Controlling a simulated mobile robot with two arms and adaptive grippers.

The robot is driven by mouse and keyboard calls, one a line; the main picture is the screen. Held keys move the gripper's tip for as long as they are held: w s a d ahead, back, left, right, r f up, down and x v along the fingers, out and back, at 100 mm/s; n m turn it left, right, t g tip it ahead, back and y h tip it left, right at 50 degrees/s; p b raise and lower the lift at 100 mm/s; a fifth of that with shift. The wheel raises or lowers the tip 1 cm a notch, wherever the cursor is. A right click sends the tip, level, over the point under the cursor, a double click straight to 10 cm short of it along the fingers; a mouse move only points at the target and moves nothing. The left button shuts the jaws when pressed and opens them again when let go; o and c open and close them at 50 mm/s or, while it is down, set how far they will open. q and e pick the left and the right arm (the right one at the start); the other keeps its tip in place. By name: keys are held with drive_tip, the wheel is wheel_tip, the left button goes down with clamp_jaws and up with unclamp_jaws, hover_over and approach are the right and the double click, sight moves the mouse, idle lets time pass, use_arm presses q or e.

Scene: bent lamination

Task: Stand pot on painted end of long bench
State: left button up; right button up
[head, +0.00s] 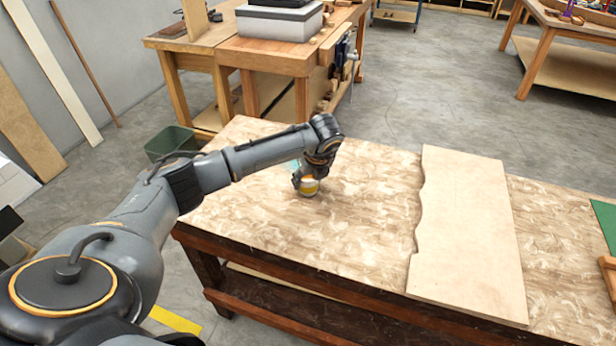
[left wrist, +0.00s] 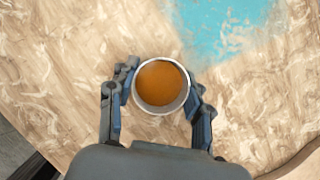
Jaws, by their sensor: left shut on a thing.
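The pot (head: 309,188) is a small round pot with amber-brown contents and a pale rim. In the left wrist view the pot (left wrist: 161,85) sits between the two fingers, seen from above. My left gripper (head: 307,180) is shut on it, low over the long bench (head: 250,215); I cannot tell whether its base touches the top. A light blue paint patch (left wrist: 215,28) lies on the bench just beyond the pot, apart from it in the left wrist view. In the head view my arm hides most of this patch. My right gripper is not in view.
A pale board with a wavy edge (head: 470,235) lies across the bench to the right. A green thing (head: 605,222) is at the far right. A wooden workbench (head: 270,55) with a grey box (head: 280,22) stands behind; a green bin (head: 170,142) is on the floor.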

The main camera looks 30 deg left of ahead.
use_arm(q)
drive_tip(key=o, duration=1.2)
drive_tip(key=shift+c, duration=0.2)
drive_tip(key=shift+r, duration=0.1)
drive_tip(key=b+v, duration=0.2)
drive_tip(key=v, duration=1)
